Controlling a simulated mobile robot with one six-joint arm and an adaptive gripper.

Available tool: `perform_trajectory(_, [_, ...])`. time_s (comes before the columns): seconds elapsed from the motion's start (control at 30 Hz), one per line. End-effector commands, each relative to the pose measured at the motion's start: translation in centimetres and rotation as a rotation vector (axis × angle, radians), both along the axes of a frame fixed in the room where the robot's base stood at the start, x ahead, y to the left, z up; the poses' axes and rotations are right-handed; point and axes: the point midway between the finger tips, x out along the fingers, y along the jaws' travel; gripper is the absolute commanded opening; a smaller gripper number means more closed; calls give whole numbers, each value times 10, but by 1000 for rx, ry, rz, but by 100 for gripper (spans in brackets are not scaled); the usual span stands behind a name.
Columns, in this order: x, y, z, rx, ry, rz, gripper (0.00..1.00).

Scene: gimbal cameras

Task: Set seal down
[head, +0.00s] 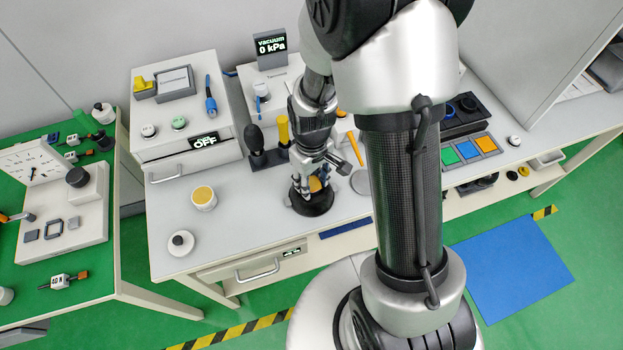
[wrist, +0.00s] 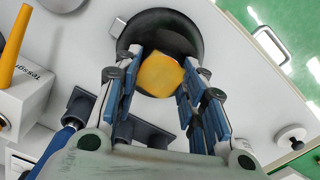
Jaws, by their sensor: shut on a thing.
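The seal, which I take to be the yellow-orange rounded piece (wrist: 161,76), is between my fingertips in the wrist view. It also shows in the head view (head: 316,184). My gripper (wrist: 158,88) is shut on it with its blue-padded fingers at either side. In the head view my gripper (head: 314,178) points down at the black round dish (head: 312,203) on the bench. The dish (wrist: 195,38) lies behind the seal in the wrist view. I cannot tell whether the seal touches the dish; its underside is hidden.
A white jar with a yellow top (head: 203,197) and a small white knobbed piece (head: 181,243) stand left on the bench (head: 240,215). A dark holder with a yellow handle (head: 283,130) is behind my gripper. A grey disc (head: 361,182) lies to the right. The bench's front left is mostly clear.

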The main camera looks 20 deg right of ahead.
Motion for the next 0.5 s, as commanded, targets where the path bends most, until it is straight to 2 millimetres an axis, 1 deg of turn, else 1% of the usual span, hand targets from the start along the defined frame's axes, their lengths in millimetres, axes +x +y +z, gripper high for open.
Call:
perform_trajectory(0.2, [0, 0, -8, 0, 0, 0, 2])
perform_trajectory(0.3, [0, 0, -8, 0, 0, 0, 2])
perform_trajectory(0.33, [0, 0, -8, 0, 0, 0, 38])
perform_trajectory(0.5, [0, 0, -8, 1, 1, 0, 50])
